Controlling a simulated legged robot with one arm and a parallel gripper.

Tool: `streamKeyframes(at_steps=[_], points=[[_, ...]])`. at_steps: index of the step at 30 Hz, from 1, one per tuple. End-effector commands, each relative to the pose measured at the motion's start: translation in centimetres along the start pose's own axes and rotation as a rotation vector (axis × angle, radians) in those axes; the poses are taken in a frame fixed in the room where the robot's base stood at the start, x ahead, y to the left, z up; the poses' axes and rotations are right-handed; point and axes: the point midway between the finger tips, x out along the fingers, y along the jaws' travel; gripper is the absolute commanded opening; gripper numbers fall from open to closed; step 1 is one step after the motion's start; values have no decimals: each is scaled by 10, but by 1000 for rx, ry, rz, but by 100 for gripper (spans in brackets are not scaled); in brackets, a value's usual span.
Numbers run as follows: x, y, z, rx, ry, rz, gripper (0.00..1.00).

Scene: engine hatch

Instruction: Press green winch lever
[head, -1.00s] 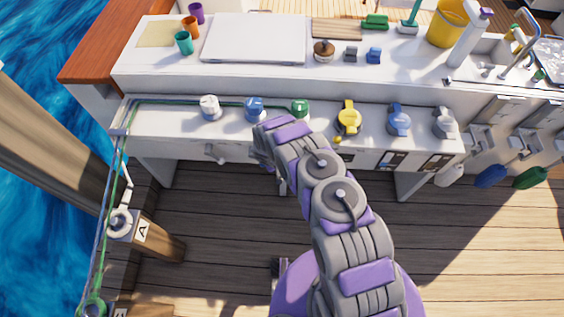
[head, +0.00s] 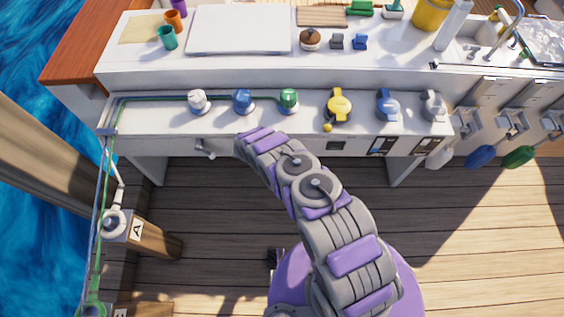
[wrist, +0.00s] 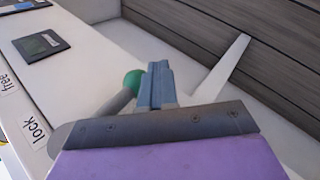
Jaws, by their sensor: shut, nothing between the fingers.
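The green winch (head: 288,98) stands on the white ledge, right of the blue and white winches. In the wrist view a round green knob (wrist: 133,81) on a grey lever shows just left of my gripper (wrist: 157,72). My gripper is shut and empty, its fingers beside the knob; I cannot tell whether they touch. Part of the lever is hidden behind my gripper. In the head view my forearm ends in front of the ledge, left of and below the green winch, and the fingertips are hidden.
Labels "free" (wrist: 6,80) and "lock" (wrist: 36,130) are on the white surface. A blue winch (head: 243,101), a white winch (head: 198,101) and a yellow clutch (head: 339,105) stand along the ledge. A silver handle (head: 204,150) juts from its front. Open deck (head: 480,230) lies right.

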Motion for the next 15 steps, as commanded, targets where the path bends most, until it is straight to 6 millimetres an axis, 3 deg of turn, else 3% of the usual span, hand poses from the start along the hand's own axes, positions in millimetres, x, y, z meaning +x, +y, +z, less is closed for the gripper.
streamKeyframes(at_steps=[15], points=[[4, 6, 3, -2, -3, 9, 0]])
